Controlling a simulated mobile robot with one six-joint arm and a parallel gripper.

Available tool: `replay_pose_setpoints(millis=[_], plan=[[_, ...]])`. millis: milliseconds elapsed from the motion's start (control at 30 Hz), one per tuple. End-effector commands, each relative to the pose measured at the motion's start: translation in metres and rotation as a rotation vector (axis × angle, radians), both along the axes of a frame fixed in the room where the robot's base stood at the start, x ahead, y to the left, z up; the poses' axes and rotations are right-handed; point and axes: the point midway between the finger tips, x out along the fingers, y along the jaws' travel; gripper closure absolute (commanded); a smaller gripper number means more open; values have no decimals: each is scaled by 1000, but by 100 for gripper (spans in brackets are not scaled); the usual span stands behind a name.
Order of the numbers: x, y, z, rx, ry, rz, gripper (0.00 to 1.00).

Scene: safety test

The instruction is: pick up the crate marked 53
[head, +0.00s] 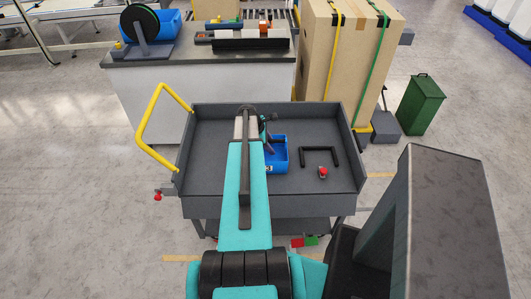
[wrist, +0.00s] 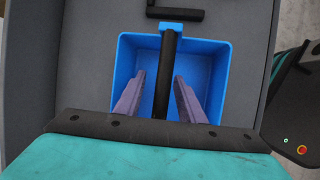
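A small blue crate (head: 279,150) sits on the bed of a grey cart, partly covered by my arm. A white mark ending in 3 shows on its front; the rest is hidden. In the wrist view the blue crate (wrist: 218,62) lies under my gripper, with a black bar (wrist: 168,62) running across its opening. My gripper (wrist: 159,82) is open, its two fingers apart over the crate, one on each side of the bar. I cannot tell whether a finger touches the bar. In the head view my gripper (head: 266,128) is over the crate's left part.
The grey cart (head: 210,150) has raised edges and a yellow push handle (head: 152,120). A black U-shaped bar (head: 320,150) and a small red-topped item (head: 322,173) lie right of the crate. A workbench (head: 165,75) and a strapped cardboard box (head: 345,50) stand behind.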

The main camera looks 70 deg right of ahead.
Motion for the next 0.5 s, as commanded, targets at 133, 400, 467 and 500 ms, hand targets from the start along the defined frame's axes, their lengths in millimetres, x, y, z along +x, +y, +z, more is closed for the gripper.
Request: replay_pose_setpoints(millis=[133,400,467,500], plan=[[0,0,-1,0,0,0,64],[1,0,-3,0,0,1,64],[1,0,-4,0,0,1,64],[1,0,-4,0,0,1,64]])
